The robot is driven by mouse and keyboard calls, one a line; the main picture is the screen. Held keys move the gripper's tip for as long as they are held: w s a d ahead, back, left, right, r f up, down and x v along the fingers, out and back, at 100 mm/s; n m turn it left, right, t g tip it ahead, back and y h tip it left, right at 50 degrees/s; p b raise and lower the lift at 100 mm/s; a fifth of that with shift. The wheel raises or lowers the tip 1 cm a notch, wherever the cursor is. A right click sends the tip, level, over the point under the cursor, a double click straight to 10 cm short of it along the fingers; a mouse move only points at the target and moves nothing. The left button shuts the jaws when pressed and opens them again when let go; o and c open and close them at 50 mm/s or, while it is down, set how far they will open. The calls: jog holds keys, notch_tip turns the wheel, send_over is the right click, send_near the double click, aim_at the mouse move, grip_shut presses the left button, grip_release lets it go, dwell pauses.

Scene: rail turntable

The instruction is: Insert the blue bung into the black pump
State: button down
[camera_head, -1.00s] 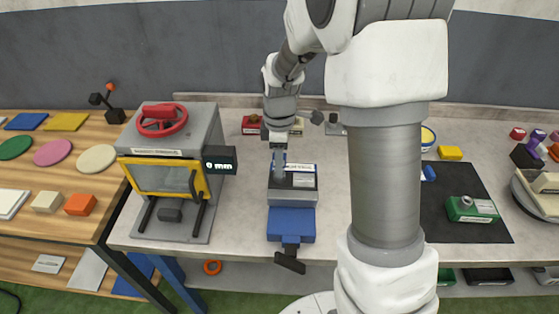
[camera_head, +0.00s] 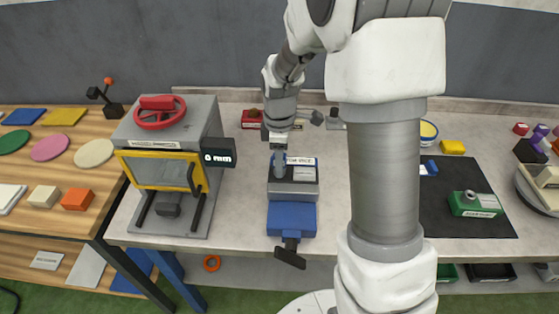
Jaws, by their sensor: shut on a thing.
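My gripper (camera_head: 279,150) points down over the left part of the grey and blue vise (camera_head: 291,221). It is shut on a small blue-grey piece (camera_head: 280,164), which looks like the blue bung, mostly hidden by the fingers. A dark block with a blue edge and a pale label (camera_head: 302,172) sits at the top of the vise, right beside the held piece. It may be the black pump, but its opening is hidden. I cannot tell whether the held piece touches it or is inside it.
A grey press with a red wheel (camera_head: 160,112) and yellow-framed window stands left of the vise. A green pump-like block (camera_head: 475,204) stands on a black mat (camera_head: 447,220) at the right. Red and dark items (camera_head: 252,119) lie behind my gripper.

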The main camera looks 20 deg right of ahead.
jog(key=shift+f, duration=0.2)
jog(key=shift+c, duration=1.9)
grip_release()
jog(key=shift+r, duration=0.15)
notch_tip(320, 180, up, 17)
jog(key=p, duration=0.1)
jog(key=shift+r, duration=0.1)
